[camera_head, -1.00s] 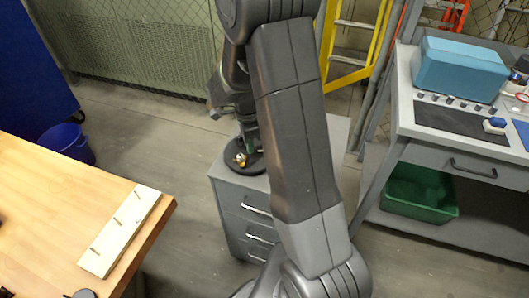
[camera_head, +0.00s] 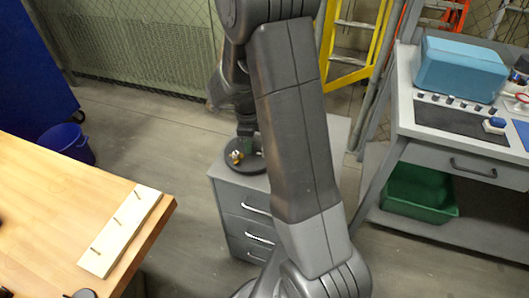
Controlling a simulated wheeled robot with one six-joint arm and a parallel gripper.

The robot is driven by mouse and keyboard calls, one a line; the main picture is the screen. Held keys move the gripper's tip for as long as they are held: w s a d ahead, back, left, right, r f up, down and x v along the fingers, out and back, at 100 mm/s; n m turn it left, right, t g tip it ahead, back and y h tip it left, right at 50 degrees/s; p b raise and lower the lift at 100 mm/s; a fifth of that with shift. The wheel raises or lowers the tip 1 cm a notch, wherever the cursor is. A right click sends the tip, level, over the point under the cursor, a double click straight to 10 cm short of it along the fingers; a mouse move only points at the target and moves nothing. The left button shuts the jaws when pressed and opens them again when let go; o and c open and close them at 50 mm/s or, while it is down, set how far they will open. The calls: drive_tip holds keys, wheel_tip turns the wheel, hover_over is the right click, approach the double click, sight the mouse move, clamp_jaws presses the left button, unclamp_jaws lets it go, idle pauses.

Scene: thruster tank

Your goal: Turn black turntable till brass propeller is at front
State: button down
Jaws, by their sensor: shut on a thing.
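The black turntable (camera_head: 252,167) is a round disc on top of a grey drawer cabinet. A small brass propeller (camera_head: 236,156) sits near the left edge of the disc. My gripper (camera_head: 247,146) points down over the back-middle part of the disc, just right of the propeller. It is shut on a small greenish part at the turntable; its exact shape is too small and partly hidden to tell. My arm covers the right side of the cabinet and may hide part of the disc's right edge.
The grey cabinet (camera_head: 236,208) stands between a wooden table (camera_head: 60,215) at left and a grey workbench (camera_head: 410,100) at right. A pegged board (camera_head: 120,232) lies on the table. A blue bucket (camera_head: 66,143) stands behind it. Floor between is clear.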

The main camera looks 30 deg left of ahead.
drive_tip(key=c, duration=1.4)
unclamp_jaws()
drive_tip(key=shift+o, duration=0.2)
drive_tip(key=shift+r+p, duration=3.3)
drive_tip(key=shift+r, duration=1.25)
drive_tip(key=shift+f, duration=0.15)
wheel_tip(320, 180, down, 9)
drive_tip(key=b, duration=0.6)
drive_tip(key=shift+r, duration=0.25)
